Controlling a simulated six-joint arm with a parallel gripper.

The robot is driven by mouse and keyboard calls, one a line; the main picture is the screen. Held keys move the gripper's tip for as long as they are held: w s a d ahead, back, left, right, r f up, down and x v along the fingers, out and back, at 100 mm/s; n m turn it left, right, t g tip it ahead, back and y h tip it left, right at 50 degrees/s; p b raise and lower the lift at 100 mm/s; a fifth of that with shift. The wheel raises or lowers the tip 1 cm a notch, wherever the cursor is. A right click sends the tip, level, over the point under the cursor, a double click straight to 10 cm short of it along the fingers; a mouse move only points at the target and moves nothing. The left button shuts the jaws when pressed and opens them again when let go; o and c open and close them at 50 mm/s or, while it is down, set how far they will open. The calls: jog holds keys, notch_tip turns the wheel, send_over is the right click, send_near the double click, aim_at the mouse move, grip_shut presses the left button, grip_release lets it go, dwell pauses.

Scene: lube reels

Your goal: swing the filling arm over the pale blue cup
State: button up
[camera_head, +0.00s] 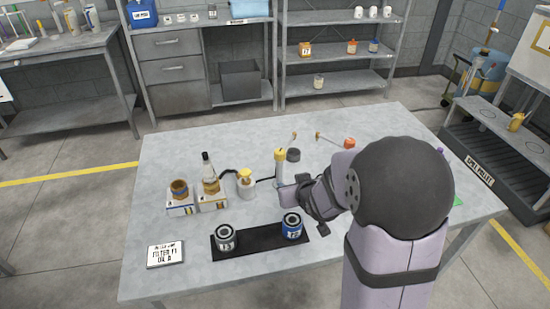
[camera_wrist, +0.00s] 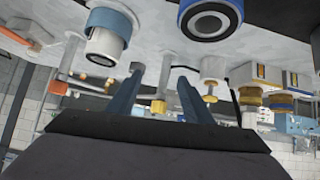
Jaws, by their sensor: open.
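Two filling arms stand behind my gripper in the head view. One is a pale post with a yellow cap (camera_head: 280,154) and a thin rod; the other has an orange-red cap (camera_head: 350,143) and a rod pointing left. My gripper (camera_head: 287,194) is open and empty, just in front of the yellow-capped post. In the wrist view its fingers (camera_wrist: 160,76) appear on either side of an orange-yellow cap (camera_wrist: 158,106), with no visible contact. A white cylinder with a pale blue part (camera_wrist: 107,38) shows there, possibly the pale blue cup. I see no clear pale blue cup in the head view.
A blue can (camera_head: 292,227) and a dark can (camera_head: 226,238) stand on a black mat (camera_head: 258,243). Boxed jars (camera_head: 180,194), a bottle (camera_head: 210,178) and a yellow-topped pot (camera_head: 245,184) stand left. A sign (camera_head: 165,254) lies front left. My arm hides the table's right.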

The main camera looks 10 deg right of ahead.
aim_at(282, 158)
jog(key=w+t+y+b, duration=0.1)
jog(key=w+t+b, duration=0.1)
jog(key=w+r+t+y+b, duration=0.1)
jog(key=w+t, duration=0.1)
jog(key=w, duration=0.1)
jog(key=w+n+t+y+b, duration=0.1)
jog(key=w+t+b, duration=0.1)
jog(key=shift+w+a+r+t+b, duration=0.15)
jog(key=shift+a+r+t+b, duration=0.15)
jog(key=shift+r+t, duration=0.1)
jog(key=shift+a+r+t, duration=0.1)
jog(key=shift+r+t, duration=0.2)
jog(key=shift+r, duration=0.05)
jog(key=w+a+p, duration=0.1)
jog(key=w, duration=0.6)
jog(key=shift+w+a, duration=0.15)
grip_shut()
